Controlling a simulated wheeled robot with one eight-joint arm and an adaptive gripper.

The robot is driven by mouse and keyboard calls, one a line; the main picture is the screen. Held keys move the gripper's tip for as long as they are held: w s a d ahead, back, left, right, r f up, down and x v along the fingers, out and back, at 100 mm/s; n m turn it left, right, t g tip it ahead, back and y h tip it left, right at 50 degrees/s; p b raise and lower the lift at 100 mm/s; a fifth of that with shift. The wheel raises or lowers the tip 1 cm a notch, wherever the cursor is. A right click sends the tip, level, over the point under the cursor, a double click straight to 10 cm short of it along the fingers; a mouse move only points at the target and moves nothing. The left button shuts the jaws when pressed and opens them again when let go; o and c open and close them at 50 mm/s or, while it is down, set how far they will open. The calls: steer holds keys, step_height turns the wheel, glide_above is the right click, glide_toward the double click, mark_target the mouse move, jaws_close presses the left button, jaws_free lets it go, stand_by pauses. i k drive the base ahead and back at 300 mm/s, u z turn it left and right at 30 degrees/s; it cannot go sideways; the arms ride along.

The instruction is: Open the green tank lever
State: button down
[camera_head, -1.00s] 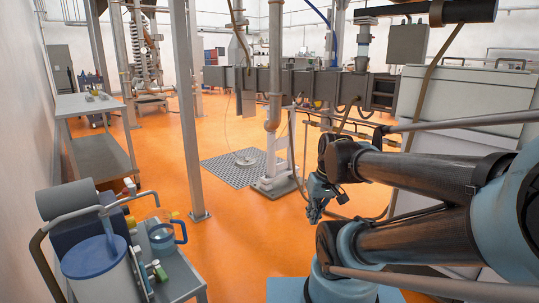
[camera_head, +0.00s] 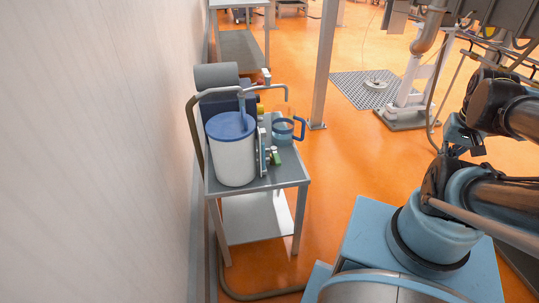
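A white tank (camera_head: 233,160) with a blue lid (camera_head: 230,126) stands on a grey cart at the middle left. A small green part (camera_head: 275,157), which may be the green lever, sits low beside the tank on its right. It is too small to tell how it is turned. My gripper (camera_head: 455,150) is at the right, high over the floor and well apart from the cart. It is small and dark, and I cannot tell whether its fingers are open or shut.
A clear blue-handled jug (camera_head: 284,132) stands on the cart (camera_head: 290,174) behind the green part. A white wall (camera_head: 95,150) is close on the left. A steel post (camera_head: 325,70) stands behind. Orange floor (camera_head: 335,175) is free between cart and arm.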

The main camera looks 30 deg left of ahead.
mark_target(274, 149)
steer(key=u, duration=1.35)
steer(key=k, duration=0.8)
steer(key=z, duration=0.6)
steer(key=k, duration=0.5)
steer(key=z, duration=0.15)
steer(key=i, duration=0.7)
steer(key=u, duration=0.2)
